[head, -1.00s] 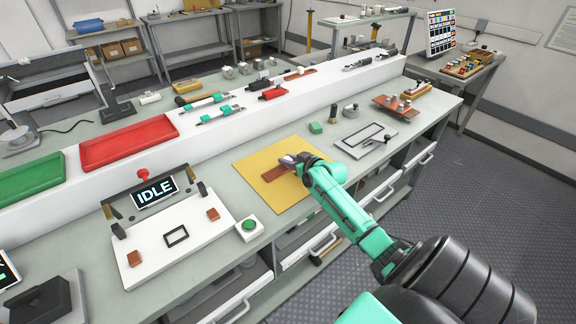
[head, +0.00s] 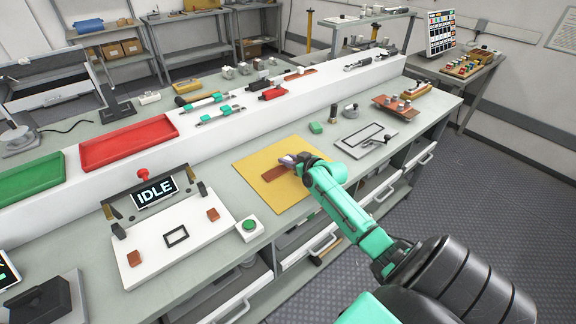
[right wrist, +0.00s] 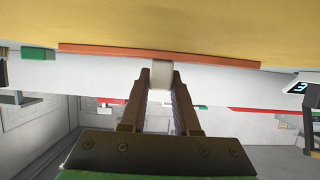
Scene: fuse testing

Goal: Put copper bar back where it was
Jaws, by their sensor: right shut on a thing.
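The copper bar (head: 275,173) is a flat reddish-brown strip at the yellow mat (head: 245,168) in the middle of the bench. Its long thin edge also shows in the right wrist view (right wrist: 105,49), along the yellow surface. My right gripper (head: 291,160) is over the right part of the bar, which it partly hides. In the right wrist view its fingers (right wrist: 161,77) are closed on a small pale block that meets the middle of the bar. I cannot tell whether the bar touches the mat. My left gripper is not in view.
A white fixture (head: 205,238) with an IDLE display (head: 155,190) and a green button (head: 249,225) stand left of the mat. A white raised shelf (head: 340,85) holding tools runs behind.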

